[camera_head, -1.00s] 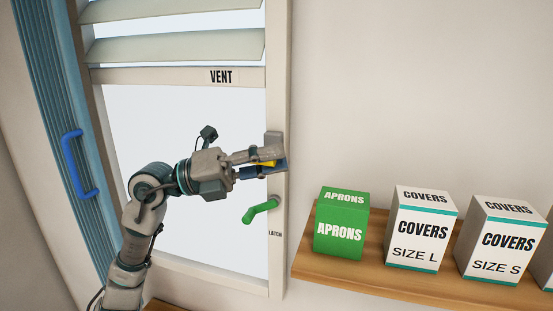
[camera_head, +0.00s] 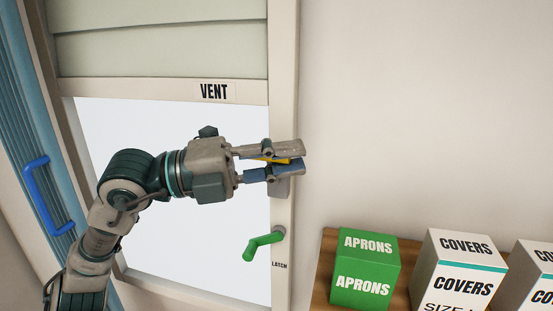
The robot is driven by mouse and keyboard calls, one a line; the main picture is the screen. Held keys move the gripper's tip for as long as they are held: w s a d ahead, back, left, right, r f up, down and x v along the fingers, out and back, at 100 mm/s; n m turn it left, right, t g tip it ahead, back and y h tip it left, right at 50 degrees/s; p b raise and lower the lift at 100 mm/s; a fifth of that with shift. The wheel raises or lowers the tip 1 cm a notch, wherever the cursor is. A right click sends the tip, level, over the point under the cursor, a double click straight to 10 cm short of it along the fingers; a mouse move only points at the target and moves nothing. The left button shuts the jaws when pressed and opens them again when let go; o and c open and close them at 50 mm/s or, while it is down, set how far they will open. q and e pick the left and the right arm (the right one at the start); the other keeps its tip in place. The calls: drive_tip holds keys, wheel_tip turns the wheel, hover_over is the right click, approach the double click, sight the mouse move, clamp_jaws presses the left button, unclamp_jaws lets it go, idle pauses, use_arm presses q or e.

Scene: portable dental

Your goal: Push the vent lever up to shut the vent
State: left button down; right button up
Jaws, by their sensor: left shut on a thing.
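My left gripper (camera_head: 297,158) is shut on the yellow vent lever (camera_head: 272,159), which shows as a thin strip between the fingers. The lever's grey mount (camera_head: 281,188) on the right window frame is partly hidden behind the fingers. The vent slats (camera_head: 160,45) above the VENT label (camera_head: 214,91) lie flat against each other, with no bright gap showing between them. My right gripper is out of view.
A green latch handle (camera_head: 262,245) is on the frame below my gripper. A blue handle (camera_head: 45,195) is on the shutter at left. A green APRONS box (camera_head: 365,270) and white COVERS boxes (camera_head: 458,275) stand on a wooden shelf (camera_head: 325,265) at lower right.

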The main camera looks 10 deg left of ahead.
use_arm(q)
drive_tip(key=shift+w+f+n, duration=0.25)
drive_tip(key=shift+w+n, duration=0.15)
drive_tip(key=shift+w, duration=0.05)
drive_tip(key=c, duration=1.1)
unclamp_jaws()
drive_tip(key=shift+w, duration=0.15)
drive_tip(key=shift+o, duration=0.2)
drive_tip(key=shift+w+d, duration=0.1)
drive_tip(key=shift+w, duration=0.2)
drive_tip(key=shift+r, duration=0.1)
